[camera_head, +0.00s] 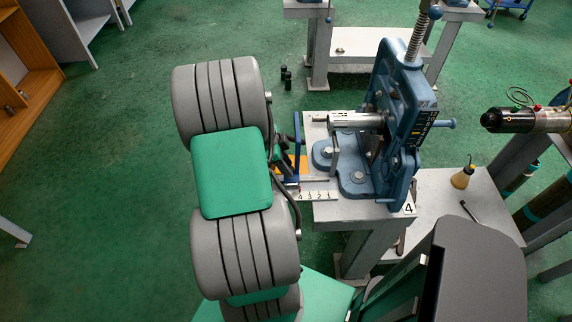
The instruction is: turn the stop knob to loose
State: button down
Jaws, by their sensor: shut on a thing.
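A blue pipe vise (392,130) stands on a grey pedestal table (350,210) marked 4. A metal pipe (355,120) lies level in it, its free end to the left. A white scale (318,195) numbered 4 to 1 lies at the table's near left edge, with a thin rod (315,181) beside it. My gripper (287,180) is at the table's left edge by the scale, mostly hidden behind my grey and green arm. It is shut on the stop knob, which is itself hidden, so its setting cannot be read.
An orange patch (303,163) and a blue upright bar (297,130) are close beside my gripper. A yellow oil bottle (461,179) stands on the lower shelf at right. Open green floor lies left.

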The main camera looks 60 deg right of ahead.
jog(key=n+t+h+b, duration=0.1)
jog(key=n, duration=0.3)
jog(key=shift+s+a, duration=0.1)
jog(key=shift+a, duration=0.05)
jog(key=shift+s+n+t+h+b, duration=0.1)
jog(key=shift+n+t+h+b, duration=0.3)
jog(key=shift+n, duration=0.8)
jog(key=shift+s+n+t+h+b, duration=0.1)
jog(key=shift+n+t+h+b, duration=0.25)
jog(key=shift+n, duration=0.85)
jog(key=c, duration=1.1)
grip_release()
jog(key=shift+a, duration=0.1)
jog(key=shift+o, duration=0.2)
